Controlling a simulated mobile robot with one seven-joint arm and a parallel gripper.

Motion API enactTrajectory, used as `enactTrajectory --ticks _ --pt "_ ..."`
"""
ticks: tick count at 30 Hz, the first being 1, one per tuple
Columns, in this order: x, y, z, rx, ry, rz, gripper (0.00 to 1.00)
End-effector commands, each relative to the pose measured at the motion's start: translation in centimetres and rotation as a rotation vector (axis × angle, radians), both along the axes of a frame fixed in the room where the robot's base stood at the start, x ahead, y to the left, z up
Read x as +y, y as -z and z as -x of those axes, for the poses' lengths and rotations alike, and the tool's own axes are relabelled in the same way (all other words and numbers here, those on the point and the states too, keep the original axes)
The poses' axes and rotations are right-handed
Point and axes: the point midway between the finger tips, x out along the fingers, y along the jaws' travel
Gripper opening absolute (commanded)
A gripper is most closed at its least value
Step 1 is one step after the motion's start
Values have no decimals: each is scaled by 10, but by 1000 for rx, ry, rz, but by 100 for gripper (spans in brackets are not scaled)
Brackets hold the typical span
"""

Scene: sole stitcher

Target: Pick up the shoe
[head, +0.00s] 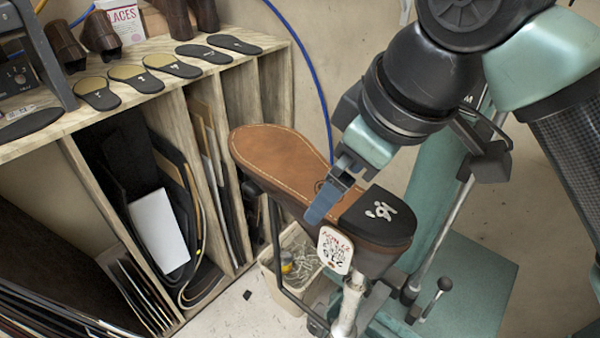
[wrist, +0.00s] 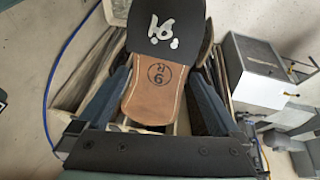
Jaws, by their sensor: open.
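The shoe (head: 290,170) sits sole up on top of the green machine's post, with a tan stitched forepart toward the left and a black heel marked in white toward the right. My gripper (head: 325,200) is over the middle of the shoe, in front of the heel; one bluish finger shows there and the other is hidden. In the wrist view the shoe (wrist: 152,90) lies between the two spread fingers of my gripper (wrist: 166,65), its heel at the top and a "9 R" stamp below. I cannot tell whether the fingers touch it.
A white tag (head: 335,250) hangs below the heel. The green machine (head: 465,290) stands under and right of the shoe. A wooden shelf (head: 165,90) with several soles on top is at left. A bin (head: 290,270) stands on the floor below. Grey cabinets (wrist: 262,75) show at right in the wrist view.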

Motion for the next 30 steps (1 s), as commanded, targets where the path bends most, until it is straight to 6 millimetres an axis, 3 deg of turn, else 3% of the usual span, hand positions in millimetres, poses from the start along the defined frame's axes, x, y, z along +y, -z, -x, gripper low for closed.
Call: enactTrajectory --ticks 18,26,27,30 --pt "18 64 -22 -1 1 -1 100" --pt "20 69 -24 -2 1 0 100" --pt "20 69 -24 -2 1 0 98" --pt "20 69 -24 -3 0 -1 80"
